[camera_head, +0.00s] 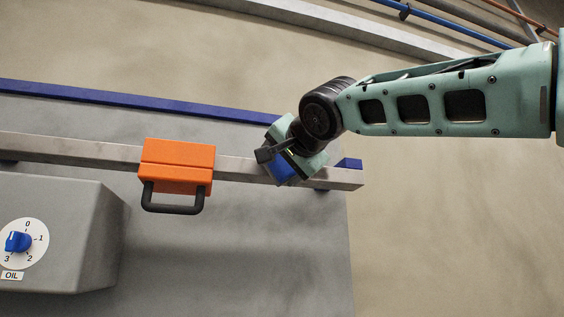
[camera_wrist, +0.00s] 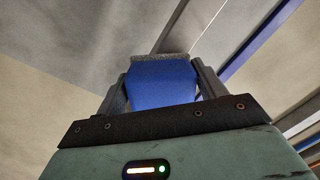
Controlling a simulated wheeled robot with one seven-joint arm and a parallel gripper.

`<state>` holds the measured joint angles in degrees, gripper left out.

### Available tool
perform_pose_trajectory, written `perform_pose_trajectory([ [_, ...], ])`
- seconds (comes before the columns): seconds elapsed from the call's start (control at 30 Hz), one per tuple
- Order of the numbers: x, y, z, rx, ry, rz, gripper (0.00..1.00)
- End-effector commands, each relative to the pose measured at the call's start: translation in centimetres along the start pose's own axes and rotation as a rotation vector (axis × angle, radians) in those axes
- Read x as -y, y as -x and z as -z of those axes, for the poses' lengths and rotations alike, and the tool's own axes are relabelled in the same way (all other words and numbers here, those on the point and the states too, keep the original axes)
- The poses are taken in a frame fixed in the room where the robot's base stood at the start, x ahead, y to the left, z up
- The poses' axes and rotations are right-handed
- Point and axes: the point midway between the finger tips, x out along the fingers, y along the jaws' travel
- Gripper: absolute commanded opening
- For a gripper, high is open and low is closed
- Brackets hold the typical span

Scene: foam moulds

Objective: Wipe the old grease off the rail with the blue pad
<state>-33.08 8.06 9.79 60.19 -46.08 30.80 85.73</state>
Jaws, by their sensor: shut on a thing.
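A grey metal rail (camera_head: 80,149) runs across the panel in the head view, and it also shows in the wrist view (camera_wrist: 188,25). My gripper (camera_head: 280,163) is at the right part of the rail, to the right of the orange block. It is shut on the blue pad (camera_head: 284,168), which sits between both fingers in the wrist view (camera_wrist: 162,84). The pad's grey far face (camera_wrist: 161,57) is toward the rail and overlaps it in view. I cannot tell for certain whether it touches. No grease can be made out on the rail.
An orange block with a black handle (camera_head: 177,168) sits on the rail left of my gripper. A grey box with a blue OIL knob (camera_head: 18,242) stands at lower left. A blue strip (camera_head: 130,99) runs above the rail. The wall right of the rail's end is clear.

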Motion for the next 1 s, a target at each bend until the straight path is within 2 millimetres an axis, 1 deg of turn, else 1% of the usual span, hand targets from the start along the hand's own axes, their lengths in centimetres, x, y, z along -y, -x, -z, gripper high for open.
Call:
perform_pose_trajectory([
  [0.27, -0.1, -0.3, 0.1, -0.001, 0.000, 0.000, 0.33],
  [0.7, -2.5, 0.2, 2.5, -0.002, 0.001, -0.002, 0.33],
  [1.0, -3.3, 0.2, 3.4, -0.001, 0.000, -0.001, 0.33],
])
